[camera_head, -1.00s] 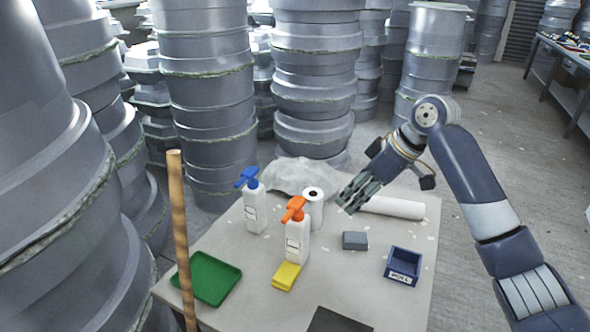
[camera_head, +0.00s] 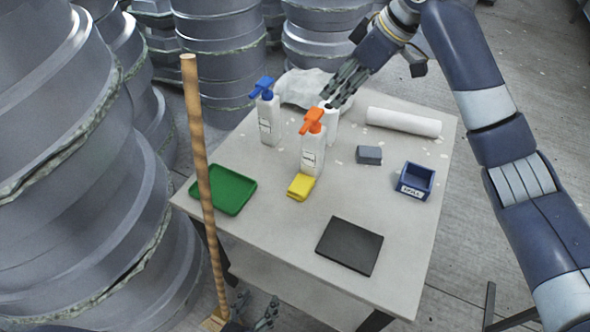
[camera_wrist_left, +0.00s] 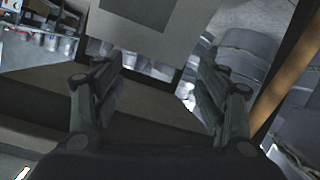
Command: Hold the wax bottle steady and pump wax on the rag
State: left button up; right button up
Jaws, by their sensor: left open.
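Two white pump bottles stand upright on the table: one with an orange pump (camera_head: 313,155), one with a blue pump (camera_head: 270,118) behind it to the left. Their labels are too small to read. A yellow folded cloth or sponge (camera_head: 301,187) lies at the orange-pump bottle's foot. A crumpled whitish cloth (camera_head: 303,88) lies at the back. My right gripper (camera_head: 338,92) is above the table's back, close behind the orange-pump bottle; its finger gap is unclear. My left gripper (camera_head: 256,311) is low before the table's front, open and empty in the wrist view (camera_wrist_left: 160,95).
The table (camera_head: 270,225) also bears a green tray (camera_head: 224,190), a dark mat (camera_head: 349,246), a grey block (camera_head: 369,155), a blue bin (camera_head: 416,180), and a white roll (camera_head: 403,122). A wooden pole (camera_head: 202,155) stands before the table's left side. Stacked moulds (camera_head: 65,110) crowd the left.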

pick_arm(q)
jog(key=w+d+r+n+t+h, duration=0.1)
jog(key=d+r+n+t+h, duration=0.2)
jog(key=r, duration=1)
jog(key=w+d+r+t, duration=0.2)
jog(key=r+t, duration=0.4)
jog(key=r, duration=0.6)
jog(key=w+d+r+m+g+h, duration=0.2)
jog(key=w+d+r+m+h, duration=0.35)
jog(key=d+r, duration=0.35)
jog(key=m+g+y, duration=0.2)
jog(key=g+y, duration=0.2)
jog(key=y, duration=0.2)
send_near(309, 150)
jog(key=w+d, duration=0.1)
jog(key=d, duration=0.1)
jog(key=shift+w+a+r, duration=0.1)
jog(key=shift+w+a, duration=0.35)
jog(key=shift+w, duration=0.05)
jog(key=x, duration=1)
jog(key=shift+w, duration=0.25)
